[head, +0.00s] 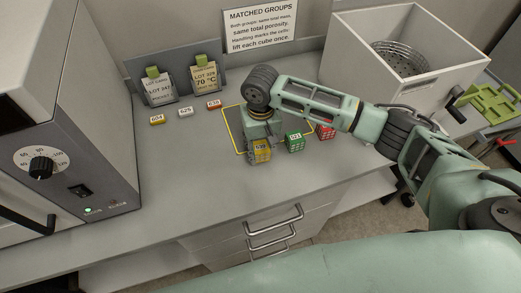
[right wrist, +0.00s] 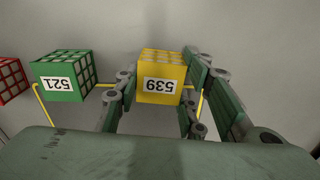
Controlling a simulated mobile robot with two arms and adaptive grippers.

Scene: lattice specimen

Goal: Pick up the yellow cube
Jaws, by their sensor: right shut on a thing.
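The yellow cube (head: 261,153) is a lattice block with a white label reading 539. It is near the front of the bench, at the yellow outline's left part. In the right wrist view the yellow cube (right wrist: 162,78) sits between the fingers of my right gripper (right wrist: 160,85). My right gripper (head: 259,138) reaches down over the cube in the head view and is shut on it. I cannot tell whether the cube is clear of the bench. My left gripper is not in view.
A green cube (head: 295,143) labelled 521 and a red cube (head: 326,131) stand to the right. Several small tags (head: 186,112) lie behind, below two lot cards. An oven (head: 60,120) stands left and a white box (head: 360,65) back right. The front bench is clear.

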